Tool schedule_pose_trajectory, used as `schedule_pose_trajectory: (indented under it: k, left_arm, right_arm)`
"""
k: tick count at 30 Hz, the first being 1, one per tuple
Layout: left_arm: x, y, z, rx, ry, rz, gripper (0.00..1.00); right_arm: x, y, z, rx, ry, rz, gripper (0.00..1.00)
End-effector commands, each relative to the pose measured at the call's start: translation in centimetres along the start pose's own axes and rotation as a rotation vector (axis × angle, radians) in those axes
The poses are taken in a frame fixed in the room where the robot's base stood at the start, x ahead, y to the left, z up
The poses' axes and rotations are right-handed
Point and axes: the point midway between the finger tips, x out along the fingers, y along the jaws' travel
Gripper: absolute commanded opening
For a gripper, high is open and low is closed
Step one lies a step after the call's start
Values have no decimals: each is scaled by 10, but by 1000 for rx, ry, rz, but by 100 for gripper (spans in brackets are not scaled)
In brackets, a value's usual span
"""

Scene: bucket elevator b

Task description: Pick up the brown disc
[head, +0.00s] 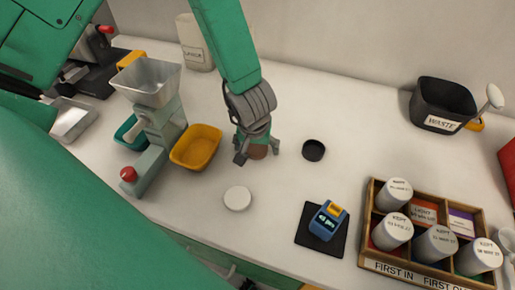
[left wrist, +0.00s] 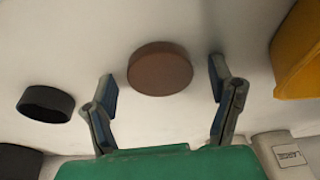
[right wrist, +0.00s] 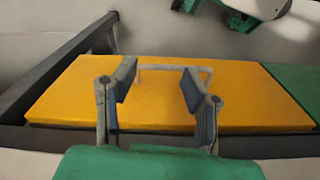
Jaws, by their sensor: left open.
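The brown disc (left wrist: 160,68) lies on the white counter, between and just beyond the open fingers of my left gripper (left wrist: 165,92) in the left wrist view. In the head view, the left gripper (head: 256,152) points down over the brown disc (head: 258,152), which is partly hidden by the fingers. I see clear gaps between the disc and both fingers in the left wrist view. My right gripper (right wrist: 157,95) is open and empty, above a yellow panel (right wrist: 240,95) with a thin handle.
A black round dish (head: 313,150) and a white disc (head: 237,198) lie near the left gripper. A yellow bin (head: 196,147) and a hopper machine (head: 150,85) stand to the left. A blue device (head: 328,220) and a wooden rack (head: 368,235) of canisters are to the right.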

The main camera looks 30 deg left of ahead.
Motion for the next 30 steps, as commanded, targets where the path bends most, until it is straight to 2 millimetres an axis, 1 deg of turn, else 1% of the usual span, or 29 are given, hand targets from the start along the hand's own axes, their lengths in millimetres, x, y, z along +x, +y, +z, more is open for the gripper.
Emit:
schedule_pose_trajectory:
  k: [2,5,6,7,14,17,20,27,30]
  left_arm:
    - [0,0,0,0,0,0,76]
    - [0,0,0,0,0,0,45]
    - [0,0,0,0,0,0,31]
    - [0,0,0,0,-1,0,21]
    - [0,0,-1,0,-1,0,21]
    - [-3,0,-2,1,0,0,21]
    - [-15,1,-5,2,1,1,21]
    - [-65,1,-19,2,4,0,21]
    - [-81,0,-24,0,3,0,21]
  right_arm:
    - [0,0,0,0,0,0,40]
    - [0,0,0,0,0,0,40]
    - [0,0,0,0,0,0,40]
    - [0,0,0,0,0,0,40]
    - [0,0,0,0,0,0,40]
    - [-1,0,0,0,0,0,40]
    - [-5,0,0,0,0,0,40]
    - [-24,0,-1,0,0,0,40]
    - [-31,0,-2,0,0,0,40]
